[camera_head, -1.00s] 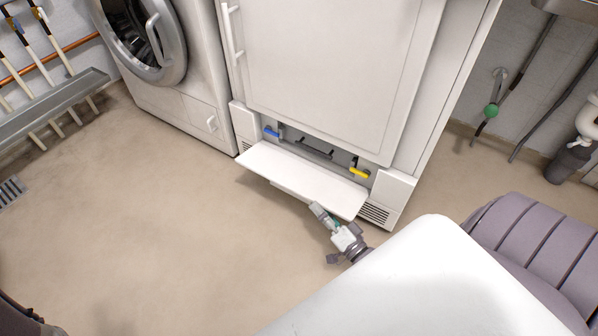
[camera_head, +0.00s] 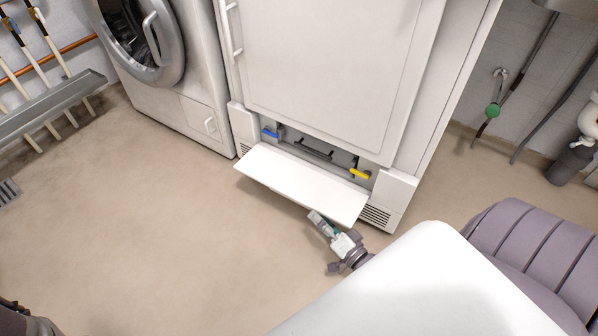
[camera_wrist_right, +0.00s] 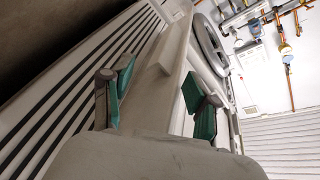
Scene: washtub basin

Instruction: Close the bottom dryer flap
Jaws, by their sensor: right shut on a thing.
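The bottom dryer flap (camera_head: 300,184) is a white panel that stands out from the foot of the white dryer (camera_head: 335,65). It is open, with the recess behind it showing. My right gripper (camera_head: 316,217) is at the flap's front edge, near its right end. In the right wrist view, its two green-padded fingers (camera_wrist_right: 157,92) stand apart with a pale panel (camera_wrist_right: 158,80) between them, and the gripper is shut on the flap. The exact contact is hard to see. My left gripper is not in view.
The recess holds a blue lever (camera_head: 271,133) and a yellow lever (camera_head: 359,173). A vent grille (camera_head: 376,215) lies right of the flap. A front-loading washer (camera_head: 165,80) stands at left. The beige floor (camera_head: 150,230) before the flap is clear.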

